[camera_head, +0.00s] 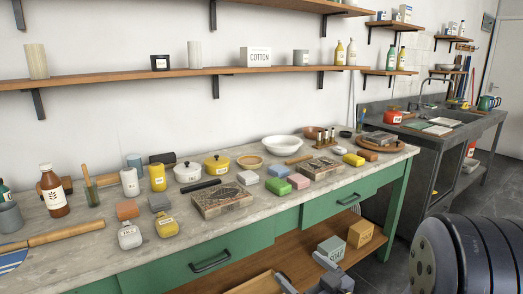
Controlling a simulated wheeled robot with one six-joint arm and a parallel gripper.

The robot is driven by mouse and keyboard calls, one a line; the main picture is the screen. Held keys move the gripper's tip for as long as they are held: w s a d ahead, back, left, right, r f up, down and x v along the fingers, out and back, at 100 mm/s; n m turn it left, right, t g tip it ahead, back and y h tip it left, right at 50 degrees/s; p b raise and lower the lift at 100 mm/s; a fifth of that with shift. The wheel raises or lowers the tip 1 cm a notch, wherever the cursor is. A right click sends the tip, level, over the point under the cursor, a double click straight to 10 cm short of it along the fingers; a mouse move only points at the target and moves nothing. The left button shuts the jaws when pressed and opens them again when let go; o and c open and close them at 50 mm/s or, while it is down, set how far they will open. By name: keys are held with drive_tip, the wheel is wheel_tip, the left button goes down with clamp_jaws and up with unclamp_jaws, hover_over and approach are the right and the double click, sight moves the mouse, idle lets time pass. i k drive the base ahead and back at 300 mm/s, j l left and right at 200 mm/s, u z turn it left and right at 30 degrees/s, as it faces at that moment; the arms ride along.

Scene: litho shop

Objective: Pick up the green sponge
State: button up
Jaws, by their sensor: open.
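The green sponge (278,187) lies flat on the grey worktop (150,239), near its front edge. A pink sponge (299,181) is close to its right, and a light blue sponge (279,171) is just behind it. My gripper (306,273) shows at the bottom edge of the view, below and in front of the worktop, well apart from the green sponge. Its grey fingers are spread and I see nothing between them. Part of the gripper is cut off by the frame.
Green drawers (210,258) front the bench. Two boxes (359,234) stand on the lower shelf.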

sight(276, 185)
drive_tip(key=i+l, duration=0.45)
drive_tip(key=l, duration=0.15)
drive_tip(key=i+l+z, duration=0.15)
drive_tip(key=z, duration=2.8)
drive_tip(key=k+z, duration=0.1)
drive_tip(key=k, duration=0.25)
